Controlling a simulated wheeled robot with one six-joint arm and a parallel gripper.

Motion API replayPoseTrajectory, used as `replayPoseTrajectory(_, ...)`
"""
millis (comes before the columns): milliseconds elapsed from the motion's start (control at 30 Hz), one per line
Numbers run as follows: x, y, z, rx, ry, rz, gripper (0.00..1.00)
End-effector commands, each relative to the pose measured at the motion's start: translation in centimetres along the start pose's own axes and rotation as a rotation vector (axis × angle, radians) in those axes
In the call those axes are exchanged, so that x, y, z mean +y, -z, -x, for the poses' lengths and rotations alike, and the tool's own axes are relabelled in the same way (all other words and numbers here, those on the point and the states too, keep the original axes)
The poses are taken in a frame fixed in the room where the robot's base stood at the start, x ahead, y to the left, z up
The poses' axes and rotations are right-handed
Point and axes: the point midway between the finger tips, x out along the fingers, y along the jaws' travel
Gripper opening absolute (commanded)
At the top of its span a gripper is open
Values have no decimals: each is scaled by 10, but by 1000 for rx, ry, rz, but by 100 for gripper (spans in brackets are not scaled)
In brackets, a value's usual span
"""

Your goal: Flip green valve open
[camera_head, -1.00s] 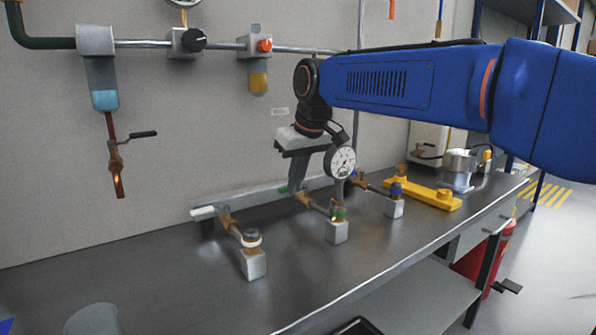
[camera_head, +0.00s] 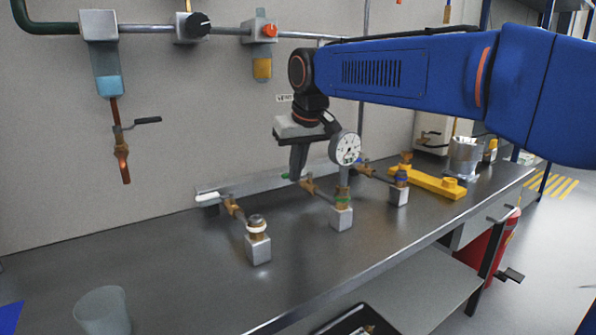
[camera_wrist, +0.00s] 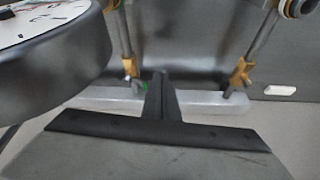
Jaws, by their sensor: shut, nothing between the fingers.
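The green valve (camera_head: 307,186) is a brass valve on the middle pipe of the wall-side manifold. A small green part (camera_head: 285,176), seemingly its handle end, shows just left of my gripper's fingers. My gripper (camera_head: 297,176) points down at this valve, with its fingers together and nothing held. In the wrist view, the green bit (camera_wrist: 145,87) sits close to the left of the shut fingers (camera_wrist: 160,76), in front of the grey rail. Most of the green handle is hidden behind the fingers. I cannot tell whether they touch it.
A round gauge (camera_head: 346,148) stands close right of my gripper and looms at left in the wrist view (camera_wrist: 50,55). The white-handled valve (camera_head: 208,198) lies left, the blue-marked fitting (camera_head: 401,178) right. The bench front (camera_head: 180,270) is mostly clear.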

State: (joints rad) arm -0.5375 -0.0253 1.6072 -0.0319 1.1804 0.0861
Motion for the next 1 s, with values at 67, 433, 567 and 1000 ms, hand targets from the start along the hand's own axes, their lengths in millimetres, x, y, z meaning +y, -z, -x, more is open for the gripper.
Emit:
replayPoseTrajectory(67,-4,4,-1,1,-18,-45,0)
replayPoseTrajectory(433,-11,24,-10,0,-146,-363,0)
replayPoseTrajectory(567,-11,32,-14,0,-193,-478,0)
replayPoseTrajectory(1000,-4,58,-24,1,-350,-869,0)
